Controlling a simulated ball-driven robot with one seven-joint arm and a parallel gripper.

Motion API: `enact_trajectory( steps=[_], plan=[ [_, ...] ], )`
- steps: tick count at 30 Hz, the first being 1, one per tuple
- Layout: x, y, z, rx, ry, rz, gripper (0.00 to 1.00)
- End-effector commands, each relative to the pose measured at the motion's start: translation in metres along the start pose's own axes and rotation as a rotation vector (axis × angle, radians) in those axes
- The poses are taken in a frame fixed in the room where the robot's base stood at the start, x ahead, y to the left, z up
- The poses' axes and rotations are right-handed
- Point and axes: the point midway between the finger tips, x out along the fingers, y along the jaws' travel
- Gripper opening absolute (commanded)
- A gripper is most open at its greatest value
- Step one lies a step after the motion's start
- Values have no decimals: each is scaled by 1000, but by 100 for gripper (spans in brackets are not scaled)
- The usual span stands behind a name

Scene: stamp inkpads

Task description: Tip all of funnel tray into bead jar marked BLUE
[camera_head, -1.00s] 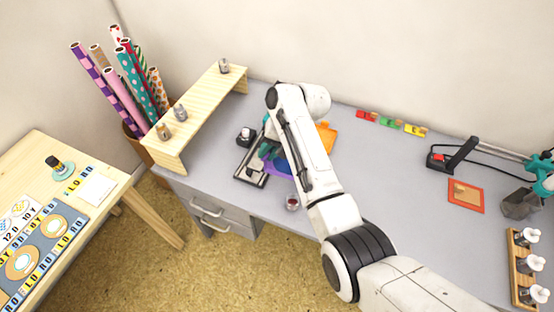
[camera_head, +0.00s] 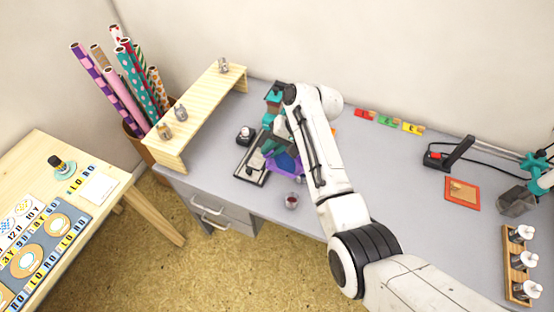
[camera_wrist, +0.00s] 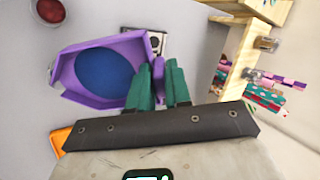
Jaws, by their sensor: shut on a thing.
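The funnel tray is purple with a blue fill; it shows in the wrist view (camera_wrist: 65,58) and, partly behind my arm, in the head view (camera_head: 298,172). My gripper (camera_wrist: 159,68), with green fingers, is shut on the tray's edge. The tray looks roughly level, with the blue fill inside it. In the head view my gripper (camera_head: 270,143) is left of my forearm, over the left part of the grey desk. I cannot read any BLUE label.
A small jar with dark red contents (camera_head: 291,201) stands near the desk's front edge. An orange tray is mostly hidden behind my arm.

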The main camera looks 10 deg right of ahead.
Motion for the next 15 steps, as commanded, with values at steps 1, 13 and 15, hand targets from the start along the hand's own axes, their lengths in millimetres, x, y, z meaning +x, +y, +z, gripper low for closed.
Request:
enact_trajectory(
  steps=[1, 13, 15],
  plan=[
    [-3, 0, 0, 1, 1, -12, 1],
    [-8, 2, 0, 2, 1, -42, 1],
    [-11, 3, 0, 3, 1, -61, 1]
  ],
)
